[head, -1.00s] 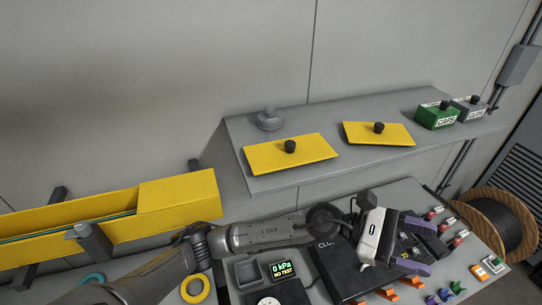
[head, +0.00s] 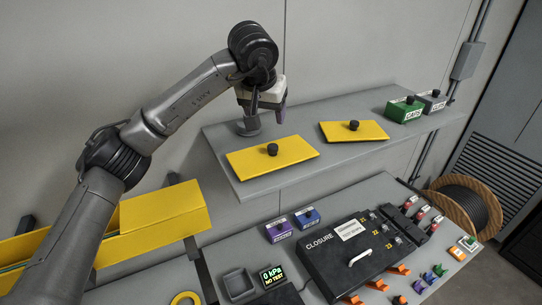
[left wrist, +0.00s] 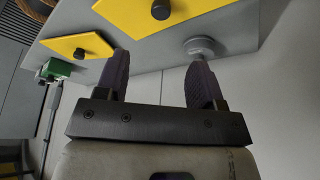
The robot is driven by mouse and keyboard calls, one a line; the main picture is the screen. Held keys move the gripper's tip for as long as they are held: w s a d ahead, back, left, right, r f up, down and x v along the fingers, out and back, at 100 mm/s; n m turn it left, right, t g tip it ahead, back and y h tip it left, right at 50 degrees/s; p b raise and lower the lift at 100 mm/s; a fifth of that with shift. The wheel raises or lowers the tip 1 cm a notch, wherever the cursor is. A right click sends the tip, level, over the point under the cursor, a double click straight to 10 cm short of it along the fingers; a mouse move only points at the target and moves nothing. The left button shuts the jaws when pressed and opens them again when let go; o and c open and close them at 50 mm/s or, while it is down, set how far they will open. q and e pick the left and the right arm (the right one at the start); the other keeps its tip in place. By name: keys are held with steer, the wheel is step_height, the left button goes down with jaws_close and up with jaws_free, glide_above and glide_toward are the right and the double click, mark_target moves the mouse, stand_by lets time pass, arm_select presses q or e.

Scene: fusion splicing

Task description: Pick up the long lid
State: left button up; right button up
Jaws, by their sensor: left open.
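Two flat yellow lids with black knobs lie on the grey wall shelf. The left one (head: 250,160) looks longer than the right one (head: 341,133); I take it as the long lid. In the left wrist view the long lid (left wrist: 190,14) is at the top, cut off by the frame, its knob (left wrist: 161,9) showing. The shorter lid (left wrist: 70,45) is left of it. My left gripper (head: 281,114) is open and empty, above and behind the long lid, apart from its knob. Its fingers (left wrist: 157,70) are spread in the wrist view. My right gripper is not in view.
A grey round piece (head: 249,127) stands on the shelf (head: 217,141) behind the long lid, close to my left gripper. Green (head: 404,109) and grey (head: 433,100) boxes are at the shelf's right. Below, the workbench holds a black closure case (head: 325,265).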

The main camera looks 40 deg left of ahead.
arm_select(q)
steer(key=p, duration=0.2)
glide_above(273, 146)
steer(key=s, duration=0.2)
steer(key=f, duration=0.7)
steer(key=shift+d+f, duration=0.2)
steer(key=shift+d, duration=0.05)
steer(key=p+x, duration=0.2)
steer(key=x, duration=0.1)
steer(key=shift+w+f, duration=0.1)
steer(key=shift+f, duration=0.15)
steer(key=shift+x, duration=0.8)
steer(key=shift+c, duration=0.4)
steer(key=c, duration=0.9)
steer(key=shift+c, duration=0.4)
steer(key=shift+r, duration=0.1)
